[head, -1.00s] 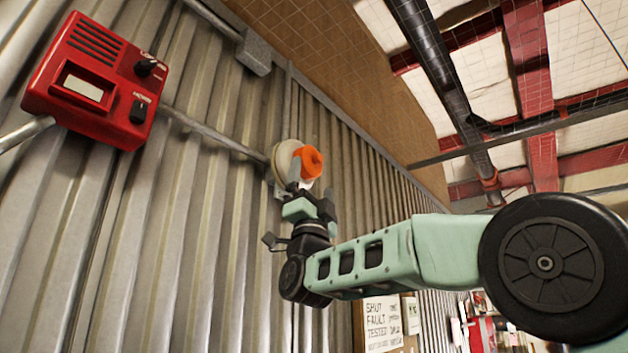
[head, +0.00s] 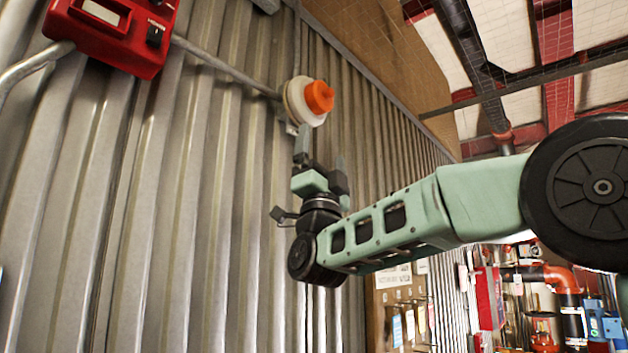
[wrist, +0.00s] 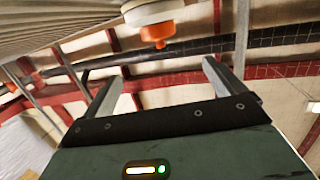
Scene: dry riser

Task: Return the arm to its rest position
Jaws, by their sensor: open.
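My arm reaches up along a corrugated metal wall (head: 130,210) in the head view. My gripper (head: 321,158) points upward, open and empty, just below a round white detector base with an orange cap (head: 318,97). In the wrist view my gripper (wrist: 162,78) shows its two fingers spread apart with nothing between them. The orange cap (wrist: 157,34) and its white base (wrist: 150,11) show beyond the fingertips, apart from them. The arm is still extended toward the wall.
A red control box (head: 112,32) is on the wall at upper left, with a conduit (head: 225,66) running to the detector. A notice board (head: 400,305) hangs below the arm. Red and orange pipework (head: 545,280) stands at lower right. Ceiling beams and a dark pipe are overhead.

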